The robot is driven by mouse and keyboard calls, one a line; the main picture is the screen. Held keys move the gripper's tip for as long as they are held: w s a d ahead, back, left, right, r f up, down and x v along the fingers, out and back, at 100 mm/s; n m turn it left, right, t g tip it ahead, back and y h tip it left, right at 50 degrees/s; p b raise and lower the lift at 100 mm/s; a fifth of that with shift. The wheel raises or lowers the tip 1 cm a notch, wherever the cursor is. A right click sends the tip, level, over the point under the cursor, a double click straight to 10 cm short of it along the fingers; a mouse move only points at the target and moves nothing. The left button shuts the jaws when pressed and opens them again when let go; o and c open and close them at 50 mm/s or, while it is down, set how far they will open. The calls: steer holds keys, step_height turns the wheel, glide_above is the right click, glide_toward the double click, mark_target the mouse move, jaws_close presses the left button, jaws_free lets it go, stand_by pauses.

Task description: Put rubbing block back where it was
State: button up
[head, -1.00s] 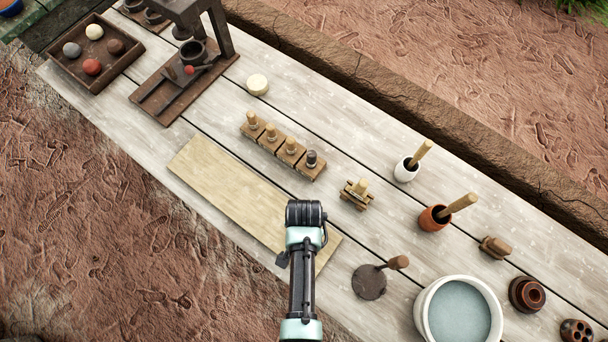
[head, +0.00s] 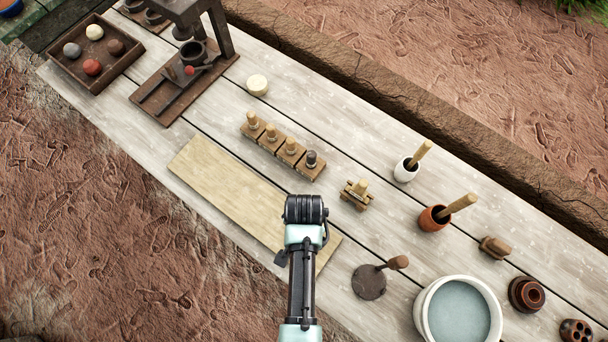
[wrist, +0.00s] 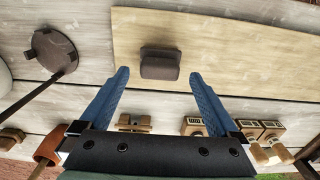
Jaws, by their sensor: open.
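A dark grey-brown block with a rounded top, which looks like the rubbing block (wrist: 160,62), lies on the pale wooden board (wrist: 225,45) in the wrist view. My gripper (wrist: 160,74) is open, with its two blue fingers apart and pointing toward the block. The block sits between and slightly beyond the fingertips, and I see no finger touching it. In the head view my arm covers the block and the fingers. The board (head: 215,185) shows there to the left of my arm.
A row of wooden stamps (head: 280,148) and a small wooden clamp-like piece (head: 356,194) stand behind the board. A round dark disc with a handle (head: 369,282) and a white water basin (head: 425,310) are to the right. A brown block (head: 495,247) lies farther right.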

steer(key=w+r+n+t, duration=0.1)
steer(key=w+r+t, duration=0.55)
steer(key=r, duration=0.75)
steer(key=w+d+r+n+t, duration=0.1)
steer(key=w+r+t, duration=0.2)
steer(key=w+r, duration=0.85)
steer(key=w+r+n+t, duration=0.2)
steer(key=w+r+t, duration=0.25)
steer(key=r, duration=1.25)
step_height(320, 180, up, 24)
steer(key=s+r+n+t, duration=0.1)
steer(key=s+n+t, duration=0.15)
steer(key=t, duration=0.55)
steer(key=s+r+t, duration=0.5)
steer(key=s+r, duration=0.5)
steer(key=r, duration=0.3)
steer(key=shift+s+a+n, duration=0.2)
steer(key=shift+a+n, duration=0.15)
steer(key=shift+a, duration=0.05)
